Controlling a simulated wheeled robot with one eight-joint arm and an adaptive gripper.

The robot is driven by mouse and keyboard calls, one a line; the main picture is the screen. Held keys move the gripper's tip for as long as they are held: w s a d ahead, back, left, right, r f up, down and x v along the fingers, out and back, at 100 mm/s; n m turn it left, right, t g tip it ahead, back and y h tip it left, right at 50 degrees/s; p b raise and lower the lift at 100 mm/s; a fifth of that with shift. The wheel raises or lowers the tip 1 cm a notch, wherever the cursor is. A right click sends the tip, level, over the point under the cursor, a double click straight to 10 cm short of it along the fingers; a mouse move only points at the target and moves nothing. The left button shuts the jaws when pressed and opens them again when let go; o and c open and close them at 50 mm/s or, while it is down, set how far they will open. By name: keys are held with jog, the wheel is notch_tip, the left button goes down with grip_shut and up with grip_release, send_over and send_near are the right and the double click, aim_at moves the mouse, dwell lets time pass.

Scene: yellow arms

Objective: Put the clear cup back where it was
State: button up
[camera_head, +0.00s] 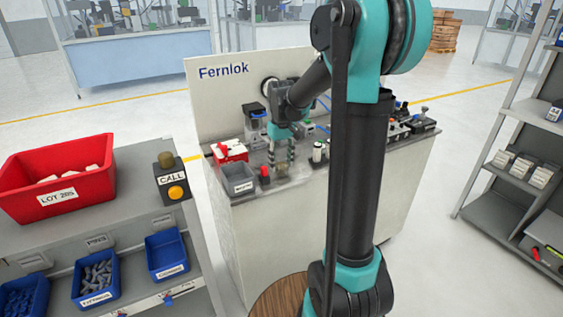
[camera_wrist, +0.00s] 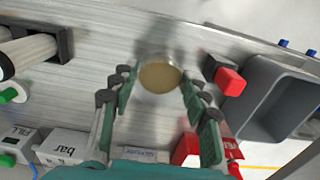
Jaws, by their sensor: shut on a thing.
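The clear cup (camera_wrist: 159,76) shows in the wrist view as a transparent rim around a round tan-brown disc. My gripper (camera_wrist: 158,92) has one teal finger on each side of it and is shut on it. In the head view my gripper (camera_head: 281,158) points down over the front left part of the Fernlok bench (camera_head: 305,215). The cup is small and faint there, low between the fingers. I cannot tell whether its base touches the bench top.
A grey bin (camera_head: 238,181) and a red-topped black item (camera_head: 265,175) stand just left of my gripper in the head view. A red-and-white box (camera_head: 230,151) is behind the bin. White cylinders (camera_wrist: 32,54) lie left in the wrist view.

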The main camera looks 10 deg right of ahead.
jog(key=o, duration=0.9)
jog(key=shift+f, duration=0.1)
jog(key=shift+o, duration=0.2)
notch_tip(320, 180, up, 12)
jog(key=s+d+f+m+t, duration=0.1)
jog(key=s+d+f+t, duration=0.1)
jog(key=s+f, duration=0.8)
jog(key=s+d+f+m+t, duration=0.2)
jog(key=s+f, duration=0.8)
jog(key=s, duration=0.2)
jog(key=shift+f+m, duration=0.2)
jog(key=shift+m, duration=0.1)
